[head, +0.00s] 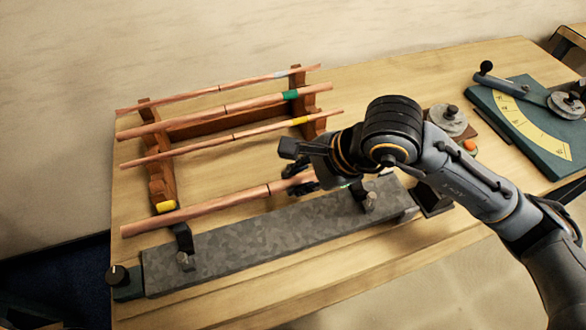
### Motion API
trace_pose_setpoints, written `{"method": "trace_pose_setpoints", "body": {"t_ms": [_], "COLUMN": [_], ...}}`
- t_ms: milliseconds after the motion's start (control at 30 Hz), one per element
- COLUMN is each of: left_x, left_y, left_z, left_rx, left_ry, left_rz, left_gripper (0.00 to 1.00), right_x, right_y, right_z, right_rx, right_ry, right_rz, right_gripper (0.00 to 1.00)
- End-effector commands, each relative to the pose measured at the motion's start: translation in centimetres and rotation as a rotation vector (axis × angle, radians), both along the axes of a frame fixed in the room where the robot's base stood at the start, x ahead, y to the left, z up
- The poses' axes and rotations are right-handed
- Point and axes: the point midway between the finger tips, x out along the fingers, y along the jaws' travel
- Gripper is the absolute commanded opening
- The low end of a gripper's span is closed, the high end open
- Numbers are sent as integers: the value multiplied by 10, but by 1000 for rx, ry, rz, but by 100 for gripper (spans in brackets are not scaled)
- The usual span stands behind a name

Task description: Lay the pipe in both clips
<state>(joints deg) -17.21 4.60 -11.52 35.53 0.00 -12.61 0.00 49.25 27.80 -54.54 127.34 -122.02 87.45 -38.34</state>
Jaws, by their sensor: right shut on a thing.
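A copper pipe (215,207) lies slantwise just behind the grey metal rail (262,240), its left end sticking out past the rail's left clip. My right gripper (302,184) is shut on this pipe near its right part; the gripper hides the pipe's right end. The left clip (182,238) is a dark bracket with a bolt, and the pipe passes at its upper end. I cannot tell whether the pipe is seated in it or above it. The right clip (360,194) stands near the rail's right end, partly behind my wrist. My left gripper is not in view.
A wooden rack (160,180) behind the rail holds three copper pipes, with pale, green (290,95) and yellow bands. A green bending tool with a yellow scale (530,125) stands at the right. A black knob (118,275) sits at the rail's left end.

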Motion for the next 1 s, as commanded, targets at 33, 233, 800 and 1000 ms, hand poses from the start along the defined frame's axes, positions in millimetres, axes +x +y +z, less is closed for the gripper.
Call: {"method": "trace_pose_setpoints", "body": {"t_ms": [33,233,800,1000], "left_x": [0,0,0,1], "left_y": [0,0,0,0], "left_z": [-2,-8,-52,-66], "left_rx": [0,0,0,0], "left_ry": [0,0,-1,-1], "left_rz": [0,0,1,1], "left_gripper": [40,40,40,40], "right_x": [0,0,1,1], "right_y": [0,0,0,0], "right_z": [-3,-20,-84,-93], "right_rx": [1,1,1,2], "right_ry": [0,3,-2,-2], "right_rz": [0,-2,-1,-1], "right_gripper": [0,0,0,0]}}
